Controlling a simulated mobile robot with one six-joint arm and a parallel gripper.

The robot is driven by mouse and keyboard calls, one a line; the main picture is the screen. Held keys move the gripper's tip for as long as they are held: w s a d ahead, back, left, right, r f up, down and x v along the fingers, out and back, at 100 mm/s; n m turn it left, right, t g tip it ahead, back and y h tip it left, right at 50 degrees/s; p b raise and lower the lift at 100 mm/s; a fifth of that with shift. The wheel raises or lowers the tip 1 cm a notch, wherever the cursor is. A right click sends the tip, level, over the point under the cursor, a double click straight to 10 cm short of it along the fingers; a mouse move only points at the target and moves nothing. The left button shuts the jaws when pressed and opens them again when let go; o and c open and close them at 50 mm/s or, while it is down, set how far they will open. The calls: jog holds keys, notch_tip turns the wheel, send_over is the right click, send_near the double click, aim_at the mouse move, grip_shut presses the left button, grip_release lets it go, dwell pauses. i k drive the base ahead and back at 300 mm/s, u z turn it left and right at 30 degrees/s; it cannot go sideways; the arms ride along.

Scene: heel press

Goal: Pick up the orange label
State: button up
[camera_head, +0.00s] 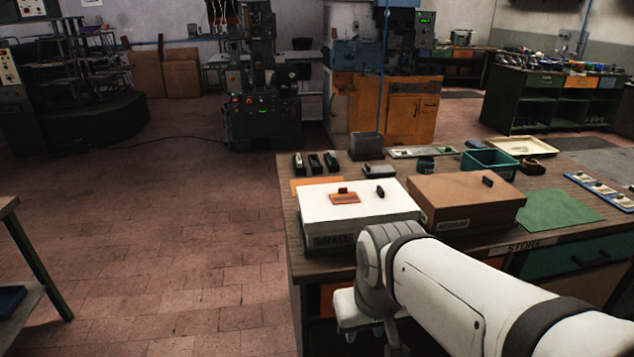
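A small orange label (344,198) with dark print lies flat on the lid of a white box marked SMALL (325,215). A small dark red block or knob (342,190) stands at the label's back edge; I cannot tell whether it is joined to it. My arm comes in from the lower right and bends down in front of the table, to the right of and nearer than the label.
A brown MEDIUM box (465,199) stands right of the white box. An orange sheet (305,187), staplers (315,162), a grey bin (366,147) and a green tray (489,161) lie behind. A green mat (556,208) is bare. Open floor lies left.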

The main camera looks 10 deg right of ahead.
aim_at(342, 196)
jog(key=u, duration=0.05)
jog(key=i, duration=1)
jog(key=z, duration=0.05)
